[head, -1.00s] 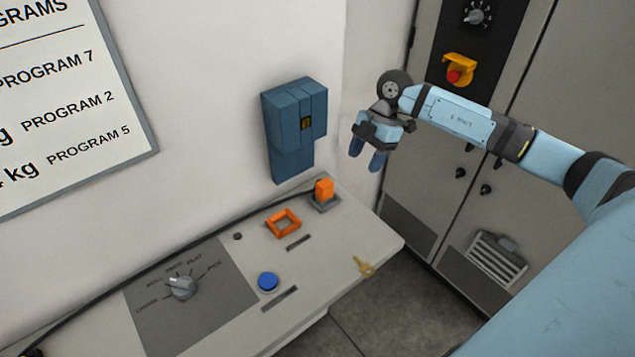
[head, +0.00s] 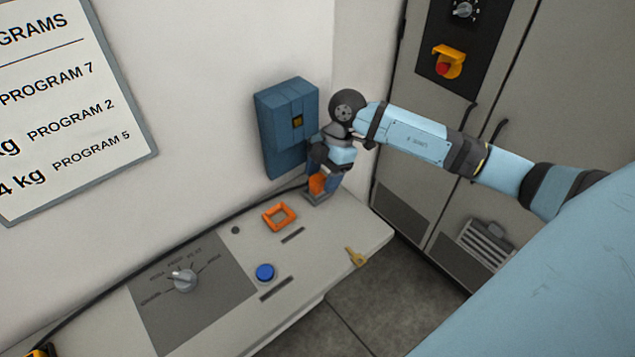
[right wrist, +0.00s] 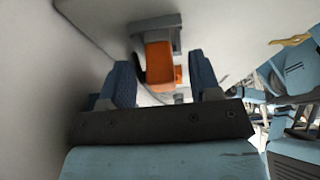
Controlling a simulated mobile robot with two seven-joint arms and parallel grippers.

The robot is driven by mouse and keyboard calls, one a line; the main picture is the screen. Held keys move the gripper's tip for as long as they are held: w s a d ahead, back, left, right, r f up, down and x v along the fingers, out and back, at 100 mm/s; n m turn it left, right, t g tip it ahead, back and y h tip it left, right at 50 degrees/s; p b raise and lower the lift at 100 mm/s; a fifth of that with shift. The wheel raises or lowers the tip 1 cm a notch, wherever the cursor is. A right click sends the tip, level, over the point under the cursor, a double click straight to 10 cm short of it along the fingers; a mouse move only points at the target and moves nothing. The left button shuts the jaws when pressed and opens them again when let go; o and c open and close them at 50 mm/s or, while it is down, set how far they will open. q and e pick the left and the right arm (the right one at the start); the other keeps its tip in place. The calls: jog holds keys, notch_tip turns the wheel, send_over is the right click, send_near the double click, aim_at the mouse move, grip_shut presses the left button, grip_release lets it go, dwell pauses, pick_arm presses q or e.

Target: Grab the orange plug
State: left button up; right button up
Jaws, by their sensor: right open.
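The orange plug (head: 317,183) sits upright in its grey holder (head: 315,200) at the far end of the console, near the wall. In the right wrist view the plug (right wrist: 160,62) lies between and just beyond the two blue fingertips. My right gripper (head: 325,180) is open, pointing down at the plug, with its fingers on either side of it in the head view. Part of the plug is hidden by the gripper. I cannot tell whether a finger touches it. My left gripper is not in view.
A blue wall box (head: 287,125) is close behind the gripper. On the console (head: 220,240) are an orange square frame (head: 279,216), a blue button (head: 265,272), a knob (head: 183,280) and a key (head: 356,257) at the front edge. A dark cable runs along the wall.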

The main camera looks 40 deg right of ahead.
jog(key=c, duration=1)
jog(key=shift+c, duration=0.2)
